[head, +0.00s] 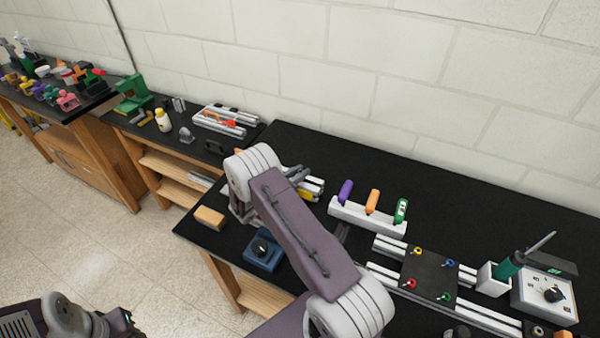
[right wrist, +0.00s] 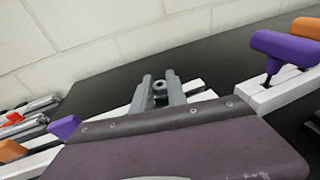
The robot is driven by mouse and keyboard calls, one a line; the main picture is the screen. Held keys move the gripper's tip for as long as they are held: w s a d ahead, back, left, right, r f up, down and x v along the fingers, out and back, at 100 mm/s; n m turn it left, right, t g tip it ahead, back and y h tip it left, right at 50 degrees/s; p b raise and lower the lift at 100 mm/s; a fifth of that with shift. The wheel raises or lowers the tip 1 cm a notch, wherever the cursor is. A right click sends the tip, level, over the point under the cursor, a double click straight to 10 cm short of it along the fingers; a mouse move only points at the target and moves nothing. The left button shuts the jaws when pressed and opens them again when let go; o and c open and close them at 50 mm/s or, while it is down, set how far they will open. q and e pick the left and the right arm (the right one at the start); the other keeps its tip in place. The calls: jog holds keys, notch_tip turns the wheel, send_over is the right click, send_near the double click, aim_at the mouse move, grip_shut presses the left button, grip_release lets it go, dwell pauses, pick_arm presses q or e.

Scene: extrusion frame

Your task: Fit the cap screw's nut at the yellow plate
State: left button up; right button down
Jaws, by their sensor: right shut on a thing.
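My right gripper shows in the right wrist view (right wrist: 161,80), its two grey fingers close together on a small dark ring-shaped piece, which looks like the nut (right wrist: 160,87). In the head view my right arm crosses the middle of the bench and hides most of that gripper; grey finger-like parts (head: 298,172) show beyond the wrist. A yellow piece (head: 312,192), perhaps the yellow plate, lies there beside pale extrusions. A yellow ring (head: 417,251) also marks a dark plate (head: 430,274) on the rails. I cannot make out the cap screw. My left gripper is not seen.
A white rack (head: 365,218) holds purple, orange and green handles. A blue block with a knob (head: 263,252) and an orange block (head: 209,217) lie near the bench's left front edge. The back of the black bench (head: 450,190) is clear.

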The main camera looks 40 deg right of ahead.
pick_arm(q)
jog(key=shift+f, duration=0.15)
pick_arm(e)
jog(key=shift+f, duration=0.2)
